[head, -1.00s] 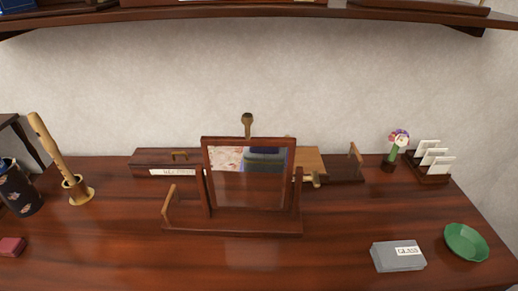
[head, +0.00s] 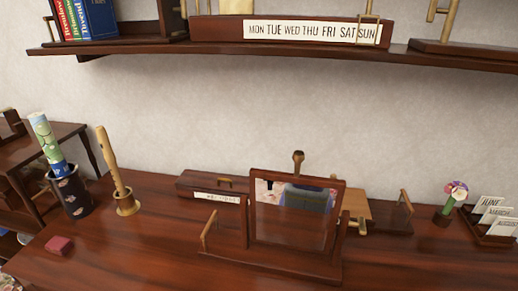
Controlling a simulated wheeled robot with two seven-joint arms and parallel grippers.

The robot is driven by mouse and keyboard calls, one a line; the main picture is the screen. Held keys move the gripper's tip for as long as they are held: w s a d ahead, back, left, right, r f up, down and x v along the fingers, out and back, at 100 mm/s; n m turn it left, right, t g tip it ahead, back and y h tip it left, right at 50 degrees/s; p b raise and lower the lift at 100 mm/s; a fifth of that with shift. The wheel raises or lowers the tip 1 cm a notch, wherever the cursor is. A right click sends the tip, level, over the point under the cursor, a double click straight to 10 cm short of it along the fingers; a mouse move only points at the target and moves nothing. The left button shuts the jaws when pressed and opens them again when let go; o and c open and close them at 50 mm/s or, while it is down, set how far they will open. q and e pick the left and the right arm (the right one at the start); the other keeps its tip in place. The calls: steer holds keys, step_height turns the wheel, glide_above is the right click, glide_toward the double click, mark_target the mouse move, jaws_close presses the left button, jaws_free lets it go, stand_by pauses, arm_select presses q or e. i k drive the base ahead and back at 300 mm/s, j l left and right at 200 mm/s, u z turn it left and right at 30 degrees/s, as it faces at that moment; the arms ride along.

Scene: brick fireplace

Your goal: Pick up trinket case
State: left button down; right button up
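No object is clearly marked as the trinket case, and I cannot tell which one it is. A small dark red box (head: 59,245) lies on the desk at the left. A low dark wooden case (head: 207,184) with a brass handle and a white label sits behind and left of the mirror; its label is too small to read. Neither of my grippers shows in the head view.
A tilting mirror on a wooden stand (head: 270,262) fills the middle of the desk. A black vase (head: 74,200) and a brass holder (head: 127,204) stand at the left, a flower pot (head: 442,217) and card holder (head: 487,236) at the right. A shelf (head: 270,50) overhangs.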

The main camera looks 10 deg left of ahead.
mark_target(59, 245)
steer(key=u, duration=1.9)
steer(key=i+j+z, duration=0.15)
steer(key=j, duration=0.2)
steer(key=i+j+z, duration=0.15)
steer(key=j, duration=0.2)
